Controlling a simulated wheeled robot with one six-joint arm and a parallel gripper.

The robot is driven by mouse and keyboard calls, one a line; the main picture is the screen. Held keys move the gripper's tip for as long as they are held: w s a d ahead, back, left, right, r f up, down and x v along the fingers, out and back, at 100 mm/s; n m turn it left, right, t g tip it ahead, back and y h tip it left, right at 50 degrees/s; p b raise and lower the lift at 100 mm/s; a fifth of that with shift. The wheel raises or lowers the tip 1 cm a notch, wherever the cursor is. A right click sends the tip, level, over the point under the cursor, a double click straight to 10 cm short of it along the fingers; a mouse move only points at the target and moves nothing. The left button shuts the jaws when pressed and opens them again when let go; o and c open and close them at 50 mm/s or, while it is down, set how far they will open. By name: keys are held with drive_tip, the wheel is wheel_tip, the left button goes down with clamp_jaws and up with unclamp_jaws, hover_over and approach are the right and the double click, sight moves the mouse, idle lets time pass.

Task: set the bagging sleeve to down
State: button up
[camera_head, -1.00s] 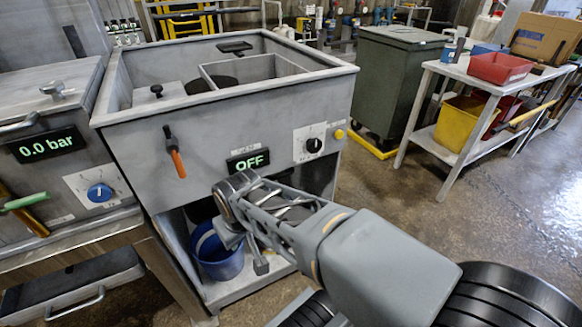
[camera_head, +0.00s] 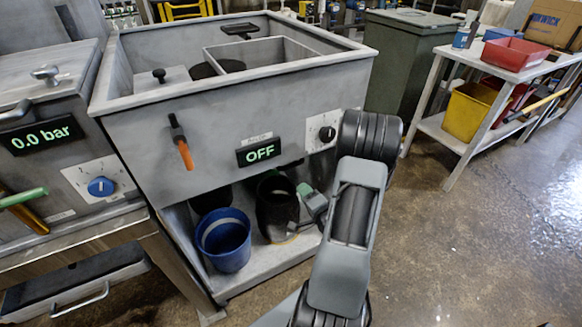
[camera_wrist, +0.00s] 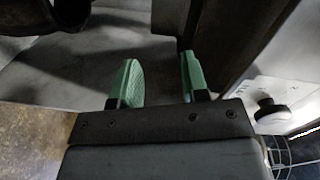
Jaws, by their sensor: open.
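No part is clearly marked as the bagging sleeve, so I cannot tell which it is or how it is set. The grey cabinet (camera_head: 135,140) has an orange-tipped lever (camera_head: 183,150) hanging down, a display (camera_head: 260,152) reading OFF, and a black dial (camera_head: 327,134) on a white plate, partly beside my arm. My gripper (camera_head: 308,193) is low in front of the cabinet's open lower bay, near a dark cylinder (camera_head: 275,218). In the wrist view its green fingers (camera_wrist: 160,82) are apart with nothing between them. A black knob (camera_wrist: 271,107) on a white plate shows to their right.
A blue bucket (camera_head: 224,245) stands on the lower shelf (camera_head: 265,262), left of the dark cylinder. A press with a 0.0 bar display (camera_head: 42,137) adjoins on the left. A green bin (camera_head: 395,65) and a bench (camera_head: 450,70) stand at the right. The floor (camera_head: 460,240) in front of the bench is clear.

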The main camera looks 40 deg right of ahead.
drive_tip(key=s+r+m+t, duration=0.1)
drive_tip(key=s+m+t, duration=0.2)
drive_tip(key=b, duration=0.8)
approach(291, 166)
drive_tip(key=x, duration=0.3)
drive_tip(key=shift+h, duration=0.4)
drive_tip(key=x, duration=0.7)
drive_tip(key=shift+w+d+f+p, duration=0.15)
drive_tip(key=shift+w+f+p, duration=0.15)
drive_tip(key=shift+f+p, duration=0.1)
drive_tip(key=shift+c, duration=0.3)
clamp_jaws()
